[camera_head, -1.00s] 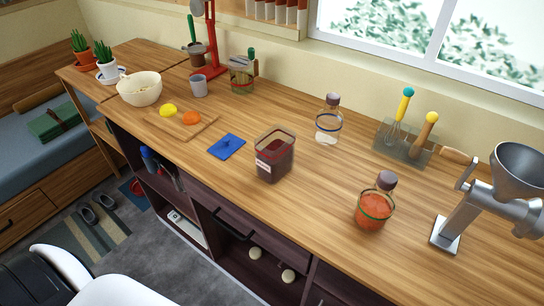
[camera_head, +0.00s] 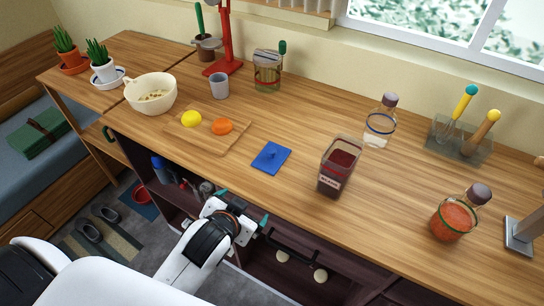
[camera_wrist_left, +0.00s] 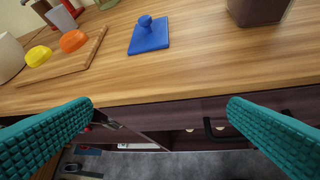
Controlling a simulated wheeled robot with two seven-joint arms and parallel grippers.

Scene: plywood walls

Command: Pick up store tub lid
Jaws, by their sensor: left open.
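The store tub lid is a flat blue square (camera_head: 271,157) with a small knob on top, lying on the wooden counter. It also shows in the left wrist view (camera_wrist_left: 150,37), ahead of the fingers and a little left of centre. The open store tub (camera_head: 338,168), clear with dark red contents and a label, stands to the right of the lid. My left gripper (camera_head: 243,210) is open and empty, in front of the counter's front edge and short of the lid. Its two teal fingers (camera_wrist_left: 160,130) are wide apart in the left wrist view. My right gripper is not in view.
A cutting board (camera_head: 205,136) with yellow and orange pieces lies left of the lid. A bowl (camera_head: 151,93), a grey cup (camera_head: 219,86) and a jar (camera_head: 267,72) stand further back. A bottle (camera_head: 380,122) and a red-filled jar (camera_head: 455,217) stand right. Counter around the lid is clear.

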